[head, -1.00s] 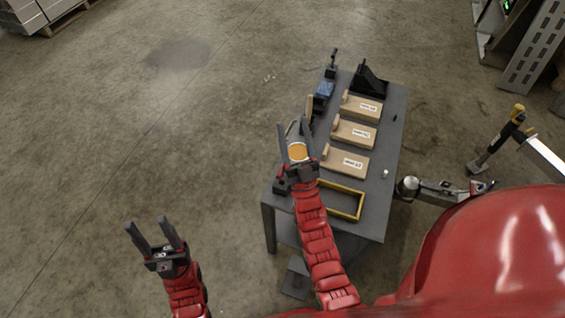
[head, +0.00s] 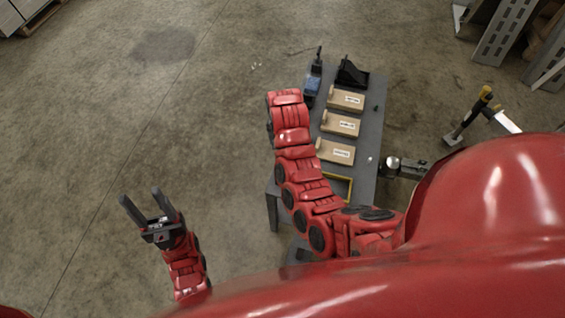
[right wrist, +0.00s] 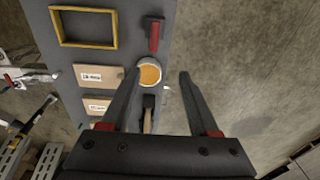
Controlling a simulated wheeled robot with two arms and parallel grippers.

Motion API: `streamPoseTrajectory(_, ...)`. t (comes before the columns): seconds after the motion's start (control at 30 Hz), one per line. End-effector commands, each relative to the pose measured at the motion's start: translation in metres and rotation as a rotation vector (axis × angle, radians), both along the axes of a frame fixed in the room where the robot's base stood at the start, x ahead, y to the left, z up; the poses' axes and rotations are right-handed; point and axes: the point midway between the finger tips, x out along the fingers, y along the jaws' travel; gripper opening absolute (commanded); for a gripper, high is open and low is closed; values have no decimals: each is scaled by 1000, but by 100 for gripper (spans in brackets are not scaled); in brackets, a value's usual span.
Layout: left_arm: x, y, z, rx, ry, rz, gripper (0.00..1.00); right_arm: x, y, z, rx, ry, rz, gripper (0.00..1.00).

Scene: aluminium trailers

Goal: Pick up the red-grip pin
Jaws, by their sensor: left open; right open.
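In the right wrist view, an item with a red grip (right wrist: 154,38) and a dark end lies near the table edge, above the orange-topped tin; it looks like the red-grip pin. My right gripper (right wrist: 160,78) is open and empty, its fingers pointing toward the tin, with the red grip beyond the fingertips. In the head view my right arm covers this part of the table and hides the right gripper and the pin. My left gripper (head: 147,207) is open and empty over bare floor, left of the table.
The grey table (head: 368,135) carries several labelled wooden blocks (head: 341,124), a yellow frame (right wrist: 113,27) and a black stand (head: 352,72). The round orange-topped tin (right wrist: 150,74) sits close by the right gripper's left fingertip. A trailer coupling (head: 402,168) is right of the table. The floor at left is clear.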

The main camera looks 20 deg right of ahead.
Motion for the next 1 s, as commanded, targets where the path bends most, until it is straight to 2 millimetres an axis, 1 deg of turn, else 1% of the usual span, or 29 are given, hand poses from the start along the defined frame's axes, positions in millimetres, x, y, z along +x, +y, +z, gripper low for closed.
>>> streamPoseTrajectory(0.03, 0, 0, 6, 0, 0, 0, 55, -6, 1, 9, 7, 35, -8, 61)
streamPoseTrajectory(0.07, 0, 0, 6, 0, 0, 0, 55, -10, 2, 11, 10, 54, -11, 61)
streamPoseTrajectory(0.17, 0, 0, -1, 0, 0, 0, 55, -16, 3, 4, 13, 87, -17, 61)
streamPoseTrajectory(0.4, 0, 0, -48, 0, 0, 0, 55, -17, 2, -49, 12, 91, -16, 61)
streamPoseTrajectory(0.5, 0, 0, -66, 0, 0, 0, 55, -17, 3, -69, 14, 90, -17, 61)
streamPoseTrajectory(0.6, 0, 0, -83, 0, 0, 0, 55, -17, 2, -87, 13, 89, -16, 61)
streamPoseTrajectory(0.67, 0, 0, -90, 0, 0, 0, 55, -17, 2, -95, 14, 88, -16, 61)
streamPoseTrajectory(0.7, 0, 0, -83, 0, 1, 0, 55, -17, 2, -93, 14, 91, -17, 61)
streamPoseTrajectory(0.73, 0, 0, -80, 0, 1, 0, 55, -17, 2, -96, 14, 91, -18, 61)
streamPoseTrajectory(0.83, 0, 0, -79, 0, 0, 0, 55, -17, 2, -106, 15, 91, -17, 61)
streamPoseTrajectory(1.0, 0, 0, -74, 0, 0, 0, 55, -16, 2, -112, 14, 89, -17, 61)
